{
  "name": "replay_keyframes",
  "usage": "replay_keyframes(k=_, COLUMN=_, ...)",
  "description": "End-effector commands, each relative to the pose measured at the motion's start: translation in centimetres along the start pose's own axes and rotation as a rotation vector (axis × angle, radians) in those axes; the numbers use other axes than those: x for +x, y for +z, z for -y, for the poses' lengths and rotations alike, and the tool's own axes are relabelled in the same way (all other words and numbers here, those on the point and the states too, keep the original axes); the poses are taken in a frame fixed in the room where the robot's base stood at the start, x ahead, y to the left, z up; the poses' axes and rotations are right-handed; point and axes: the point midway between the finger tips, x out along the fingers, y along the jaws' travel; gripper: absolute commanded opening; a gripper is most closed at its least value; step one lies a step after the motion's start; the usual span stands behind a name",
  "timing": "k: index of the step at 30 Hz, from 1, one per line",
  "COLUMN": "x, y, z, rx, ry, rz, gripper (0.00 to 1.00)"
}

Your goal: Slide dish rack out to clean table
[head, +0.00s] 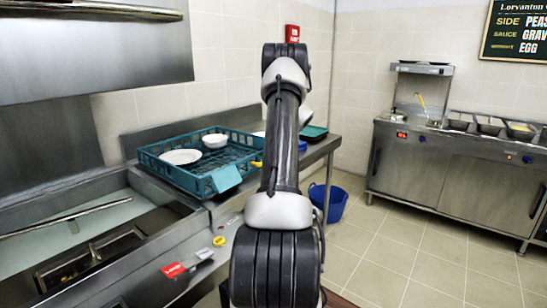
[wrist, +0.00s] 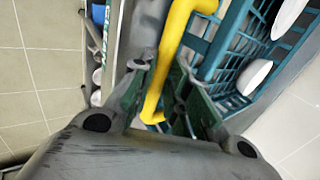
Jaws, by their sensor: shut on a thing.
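The teal dish rack (head: 172,174) stands on the steel counter left of my arm in the head view. It holds a white plate (head: 180,157) and a white bowl (head: 215,140). A yellow handle (wrist: 181,35) runs along the rack's edge in the wrist view, where the rack's teal lattice (wrist: 228,62) is to the right. My gripper (wrist: 160,98) is shut on the yellow handle, one finger on each side. In the head view my arm hides the gripper, and only a small yellow piece (head: 257,164) of the handle shows.
The steel table (head: 322,148) continues behind my arm with a green tray (head: 314,132) on it. A blue bucket (head: 328,203) stands on the floor beneath. A sink basin (head: 60,235) is at left. Tiled floor is clear toward the right-hand steel counter (head: 425,165).

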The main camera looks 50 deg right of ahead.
Motion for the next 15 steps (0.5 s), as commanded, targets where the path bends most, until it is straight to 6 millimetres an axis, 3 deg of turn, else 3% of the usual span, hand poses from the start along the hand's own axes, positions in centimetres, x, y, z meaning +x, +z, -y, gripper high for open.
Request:
replay_keyframes(k=10, x=-0.05, y=-0.41, z=-0.09, rx=0.000, ry=-0.001, rz=-0.011, gripper=0.00)
replay_keyframes(k=11, x=-0.06, y=-0.43, z=-0.09, rx=0.000, ry=-0.001, rz=-0.011, gripper=0.18)
replay_keyframes(k=14, x=-0.05, y=-0.40, z=-0.08, rx=0.000, ry=-0.001, rz=-0.011, gripper=0.37)
replay_keyframes(k=15, x=-0.05, y=-0.37, z=-0.06, rx=0.000, ry=-0.001, rz=-0.010, gripper=0.38)
